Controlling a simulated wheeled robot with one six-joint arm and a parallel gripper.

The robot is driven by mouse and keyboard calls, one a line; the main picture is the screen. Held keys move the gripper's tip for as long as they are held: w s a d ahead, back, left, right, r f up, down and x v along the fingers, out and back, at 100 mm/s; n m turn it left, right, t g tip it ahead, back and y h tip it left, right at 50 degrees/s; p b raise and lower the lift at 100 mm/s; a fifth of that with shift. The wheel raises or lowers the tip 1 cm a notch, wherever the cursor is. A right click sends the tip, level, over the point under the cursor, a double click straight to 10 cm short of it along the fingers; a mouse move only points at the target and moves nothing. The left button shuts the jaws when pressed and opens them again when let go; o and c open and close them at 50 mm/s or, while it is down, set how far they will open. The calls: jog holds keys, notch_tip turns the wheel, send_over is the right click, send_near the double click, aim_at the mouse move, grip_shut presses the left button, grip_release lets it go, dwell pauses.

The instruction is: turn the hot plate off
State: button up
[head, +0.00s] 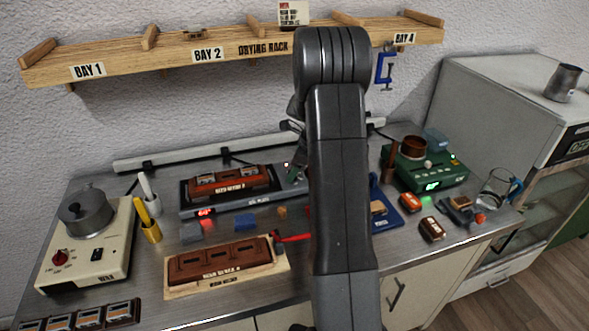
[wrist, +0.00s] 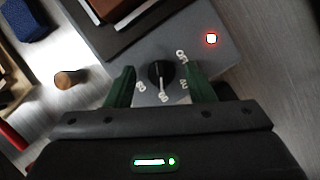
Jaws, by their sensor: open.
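The hot plate (head: 237,203) is a grey flat unit at the back middle of the bench, with a red lit display at its front left. A brown block (head: 229,182) lies on top of it. In the wrist view its black knob (wrist: 161,74) sits on the grey panel (wrist: 222,58), with markings around it and a red lamp (wrist: 211,39) lit at the right. My gripper (wrist: 160,88) is open, with one green finger on each side of the knob and visible gaps between. In the head view my arm hides part of the hot plate's right side.
A brown block on a pale board (head: 222,265) lies in front of the hot plate, beside a red-handled tool (head: 291,238). A cream pot heater (head: 88,245) stands at left and a green unit (head: 430,172) at right. The drying rack (head: 240,47) is above.

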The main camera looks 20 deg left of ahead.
jog(key=shift+c, duration=0.4)
jog(key=c, duration=0.9)
